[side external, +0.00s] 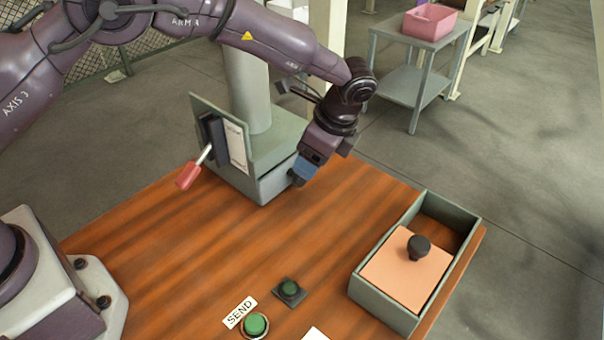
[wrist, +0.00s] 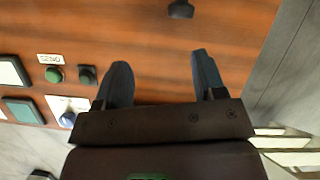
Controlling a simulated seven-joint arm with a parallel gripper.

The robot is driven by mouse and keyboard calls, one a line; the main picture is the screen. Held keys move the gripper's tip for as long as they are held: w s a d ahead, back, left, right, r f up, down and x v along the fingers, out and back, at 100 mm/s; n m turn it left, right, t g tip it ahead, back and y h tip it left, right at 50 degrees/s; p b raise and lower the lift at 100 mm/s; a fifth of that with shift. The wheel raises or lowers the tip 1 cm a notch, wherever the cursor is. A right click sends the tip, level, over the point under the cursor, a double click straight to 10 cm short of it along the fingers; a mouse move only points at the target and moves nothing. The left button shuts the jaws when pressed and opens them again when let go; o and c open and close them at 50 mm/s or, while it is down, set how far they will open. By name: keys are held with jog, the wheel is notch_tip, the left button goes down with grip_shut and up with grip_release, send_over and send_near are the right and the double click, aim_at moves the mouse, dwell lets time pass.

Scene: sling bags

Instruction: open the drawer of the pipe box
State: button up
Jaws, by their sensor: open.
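The pipe box (side external: 235,178) is a grey-green box with a thick pipe rising from it, at the back of the wooden table in the side view. Its drawer (side external: 275,184) is low on the side facing my gripper and looks shut. My gripper (side external: 300,174) hangs tilted close by the drawer front; I cannot tell if it touches. In the wrist view my gripper (wrist: 160,58) has its two fingers wide apart with nothing between them. A dark knob (wrist: 181,9) shows beyond the fingertips at the top edge, possibly the drawer's knob. The drawer itself is not recognisable in that view.
A red-handled lever (side external: 190,174) sticks out from the box's upright panel. An open grey-green box (side external: 364,290) with a peach, knobbed lid stands at the table's right. A green button (side external: 255,324) and a SEND label are at the front. The middle of the table is clear.

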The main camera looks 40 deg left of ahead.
jog(key=a+f+m, duration=0.1)
jog(key=f, duration=0.2)
jog(key=w+a+f+m, duration=0.1)
jog(key=a+f, duration=0.1)
jog(key=f, duration=0.1)
jog(key=w+a+f, duration=0.1)
jog(key=a+f, duration=0.1)
jog(key=f, duration=0.1)
jog(key=shift+w+f+m+t, duration=0.15)
jog(key=shift+f+m+t, duration=0.15)
jog(key=shift+f+m, duration=0.1)
